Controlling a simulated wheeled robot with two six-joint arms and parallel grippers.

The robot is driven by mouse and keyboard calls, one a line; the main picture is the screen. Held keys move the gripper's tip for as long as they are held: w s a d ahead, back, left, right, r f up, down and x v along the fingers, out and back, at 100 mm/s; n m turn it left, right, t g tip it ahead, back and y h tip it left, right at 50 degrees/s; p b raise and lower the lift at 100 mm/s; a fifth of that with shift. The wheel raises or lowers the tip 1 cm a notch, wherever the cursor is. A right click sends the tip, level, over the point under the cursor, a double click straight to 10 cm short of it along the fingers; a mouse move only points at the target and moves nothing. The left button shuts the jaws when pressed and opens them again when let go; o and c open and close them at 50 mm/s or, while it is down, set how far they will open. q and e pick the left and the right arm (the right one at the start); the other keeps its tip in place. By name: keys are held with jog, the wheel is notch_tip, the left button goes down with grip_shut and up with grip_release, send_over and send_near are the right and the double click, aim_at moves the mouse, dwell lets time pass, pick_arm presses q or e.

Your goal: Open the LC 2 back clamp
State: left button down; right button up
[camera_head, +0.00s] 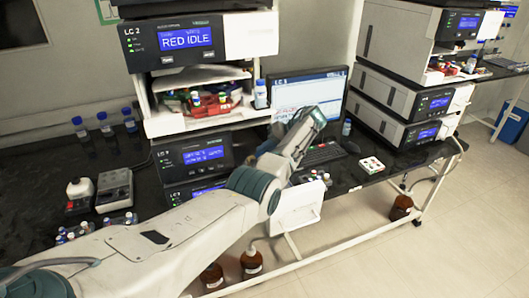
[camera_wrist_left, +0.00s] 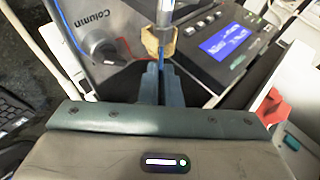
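The LC 2 unit (camera_head: 190,40), with its RED IDLE display, tops the left stack in the head view. In the left wrist view, a grey panel marked Column (camera_wrist_left: 85,30) carries a round knob (camera_wrist_left: 103,47). A metal cylinder (camera_wrist_left: 166,12) stands beside it with a tan fitting (camera_wrist_left: 158,38) at its lower end. My left gripper (camera_wrist_left: 161,72) is just below this fitting, fingers close together. A thin blue line (camera_wrist_left: 161,56) runs down to the fingertips; whether they hold it is unclear. I cannot tell which part is the back clamp. My right gripper is out of view.
A small blue display (camera_wrist_left: 225,40) is close to the right of the fingers. In the head view, a monitor (camera_head: 310,85) and keyboard (camera_head: 322,154) are by my left wrist.

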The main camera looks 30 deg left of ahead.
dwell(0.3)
pick_arm(q)
jog(key=c, duration=1.6)
grip_release()
jog(key=shift+f, duration=0.1)
jog(key=shift+r, duration=0.2)
